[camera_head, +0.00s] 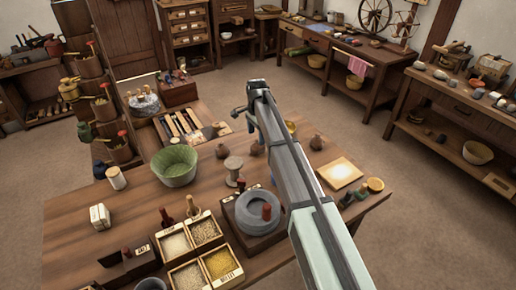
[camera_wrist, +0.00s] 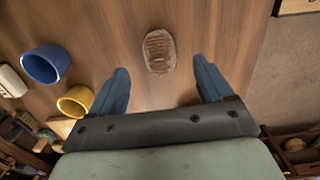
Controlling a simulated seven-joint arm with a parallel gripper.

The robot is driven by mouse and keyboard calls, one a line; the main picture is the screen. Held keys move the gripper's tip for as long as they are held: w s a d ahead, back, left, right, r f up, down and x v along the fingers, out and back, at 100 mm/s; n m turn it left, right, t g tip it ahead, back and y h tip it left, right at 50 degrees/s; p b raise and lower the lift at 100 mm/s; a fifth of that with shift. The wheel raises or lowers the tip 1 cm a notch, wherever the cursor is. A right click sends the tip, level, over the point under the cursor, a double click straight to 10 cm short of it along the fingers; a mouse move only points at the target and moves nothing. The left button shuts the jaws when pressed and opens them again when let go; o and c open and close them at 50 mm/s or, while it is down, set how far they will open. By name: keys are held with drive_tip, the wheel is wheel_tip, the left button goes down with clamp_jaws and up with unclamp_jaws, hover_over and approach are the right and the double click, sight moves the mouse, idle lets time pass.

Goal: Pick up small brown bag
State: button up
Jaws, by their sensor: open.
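In the head view my gripper (camera_head: 250,116) is above the table's far side, partly hidden by my arm.
A blue cup (camera_wrist: 45,64) and a yellow cup (camera_wrist: 75,101) are left of my fingers in the wrist view. A green bowl (camera_head: 174,166), a wooden spool (camera_head: 233,171) and a grey quern (camera_head: 258,212) stand on the table. Bare wood surrounds the oval thing.

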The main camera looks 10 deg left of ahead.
sight(258, 146)
drive_tip(key=shift+w+d+f, duration=0.1)
drive_tip(key=shift+d+f, duration=0.05)
drive_tip(key=shift+f, duration=1.35)
drive_tip(key=shift+w+d+f, duration=0.1)
drive_tip(key=shift+f, duration=1.4)
drive_tip(key=shift+c, duration=0.4)
drive_tip(key=c, duration=1.1)
